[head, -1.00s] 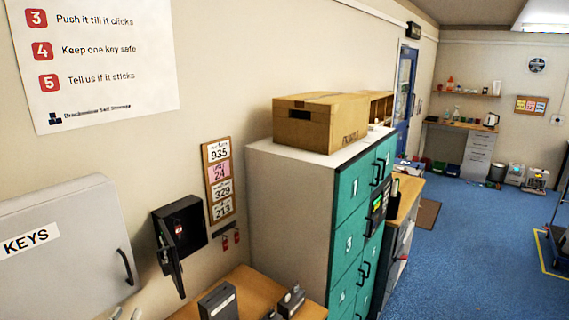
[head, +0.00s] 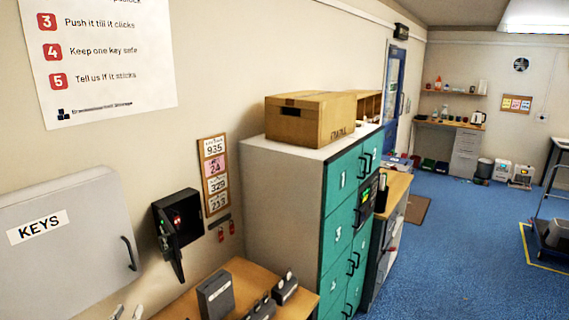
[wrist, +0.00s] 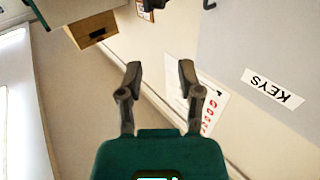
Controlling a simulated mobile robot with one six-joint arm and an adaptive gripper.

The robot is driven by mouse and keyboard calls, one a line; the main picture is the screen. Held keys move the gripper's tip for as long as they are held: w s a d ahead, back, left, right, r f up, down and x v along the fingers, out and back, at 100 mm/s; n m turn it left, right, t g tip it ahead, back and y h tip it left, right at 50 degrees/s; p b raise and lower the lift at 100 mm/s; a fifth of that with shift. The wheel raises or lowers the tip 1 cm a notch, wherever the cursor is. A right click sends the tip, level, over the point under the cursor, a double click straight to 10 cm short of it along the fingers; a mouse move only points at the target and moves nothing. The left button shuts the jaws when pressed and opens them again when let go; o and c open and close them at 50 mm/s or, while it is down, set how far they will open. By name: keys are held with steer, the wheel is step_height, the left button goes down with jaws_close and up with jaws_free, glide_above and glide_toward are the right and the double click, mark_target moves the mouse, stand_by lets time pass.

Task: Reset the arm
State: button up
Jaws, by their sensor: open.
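My gripper (wrist: 160,75) shows in the wrist view with its two dark fingers apart and nothing between them. It points toward the wall, near the white instruction sign (wrist: 212,108) and the grey key cabinet (wrist: 240,45), which look upside down there. In the head view the gripper cannot be made out clearly; only small grey tips, possibly mine, show at the bottom left edge.
The grey key cabinet (head: 75,245) and an open black lock box (head: 178,225) are on the left wall. A wooden bench (head: 245,275) holds several dark boxes. Green lockers (head: 340,230) carry a cardboard carton (head: 310,118). Blue floor (head: 450,240) is open at right.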

steer(key=w+d+f+n+g+y+b, duration=0.1)
steer(key=w+d+n+y+b, duration=0.15)
steer(key=w+y, duration=0.3)
steer(key=w+d+f+n+g+y+b, duration=0.1)
steer(key=w+d+n+y+b, duration=0.1)
steer(key=w+n+y, duration=0.3)
steer(key=w+d+f+g+h+b, duration=0.1)
steer(key=w+d+f+g, duration=0.2)
steer(key=d+f, duration=0.3)
steer(key=w+d+f+g+h+b, duration=0.1)
steer(key=w+d+f+g+b, duration=0.2)
steer(key=d+f, duration=0.4)
steer(key=s+d+f+m+g+h+b, duration=0.1)
steer(key=d+f+g+h, duration=0.15)
steer(key=d+f, duration=0.4)
steer(key=d+f+m+g+h, duration=0.2)
steer(key=d+f+h, duration=0.15)
steer(key=d, duration=0.65)
steer(key=s+d+f+m+g+h+b, duration=0.1)
steer(key=s+d+f+m+g+h, duration=0.1)
steer(key=d, duration=0.7)
steer(key=s+d+f+m+g+h+b, duration=0.1)
steer(key=s+d+f+m+g, duration=0.2)
steer(key=s+d, duration=0.3)
steer(key=d+f, duration=0.1)
steer(key=d, duration=0.2)
steer(key=shift+s+d+g+h, duration=0.15)
steer(key=shift+s+g+h, duration=0.15)
steer(key=shift+g+h, duration=0.05)
